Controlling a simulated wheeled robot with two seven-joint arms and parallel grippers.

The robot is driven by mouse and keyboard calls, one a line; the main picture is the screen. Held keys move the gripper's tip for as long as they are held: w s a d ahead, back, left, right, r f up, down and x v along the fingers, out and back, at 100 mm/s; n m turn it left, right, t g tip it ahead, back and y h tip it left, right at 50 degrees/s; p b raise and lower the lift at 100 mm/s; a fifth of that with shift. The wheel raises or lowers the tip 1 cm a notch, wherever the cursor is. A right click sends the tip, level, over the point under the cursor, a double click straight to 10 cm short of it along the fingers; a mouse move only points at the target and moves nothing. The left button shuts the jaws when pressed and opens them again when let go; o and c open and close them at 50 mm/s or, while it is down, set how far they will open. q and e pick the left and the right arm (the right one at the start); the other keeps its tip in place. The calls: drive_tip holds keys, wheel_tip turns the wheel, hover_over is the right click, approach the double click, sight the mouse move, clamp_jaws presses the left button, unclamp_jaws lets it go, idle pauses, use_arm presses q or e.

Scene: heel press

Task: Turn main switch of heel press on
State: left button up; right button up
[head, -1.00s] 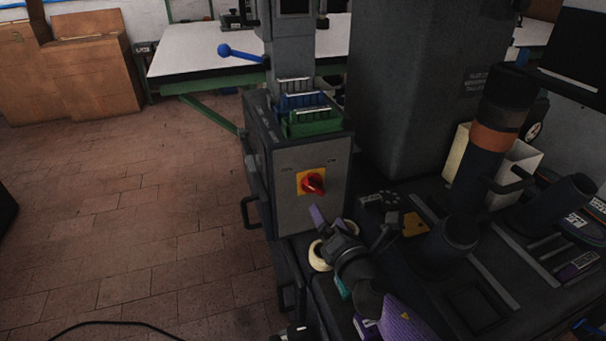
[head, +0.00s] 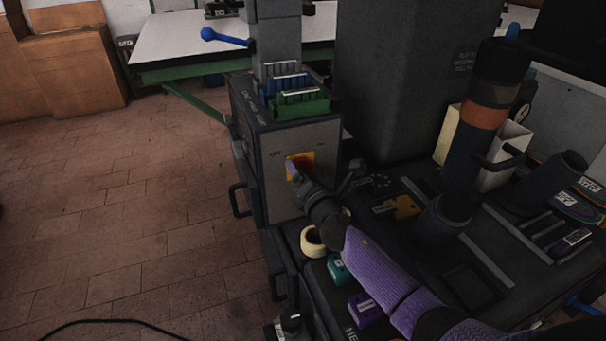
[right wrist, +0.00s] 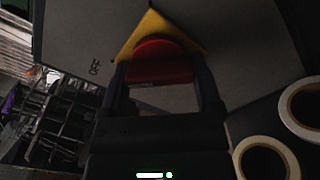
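The main switch is a red knob on a yellow plate (head: 307,160) on the grey front panel of the press's control box (head: 283,195). My right gripper (head: 292,172) is at the plate and hides most of the knob in the head view. In the right wrist view, the red knob (right wrist: 160,65) lies between the two spread fingers of my right gripper (right wrist: 162,85), with the yellow plate (right wrist: 160,28) behind. The fingers stand either side of the knob; whether they touch it cannot be told. My left gripper is not in view.
A tape roll (head: 312,241) lies below the panel, close under my right arm. Green (head: 303,105) and blue bins stand on the control box. A dark post with an orange band (head: 484,117) rises at the right. The floor at left is mostly clear.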

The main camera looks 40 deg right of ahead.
drive_tip(key=c, duration=0.6)
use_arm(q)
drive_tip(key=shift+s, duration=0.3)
use_arm(e)
drive_tip(key=shift+c, duration=0.2)
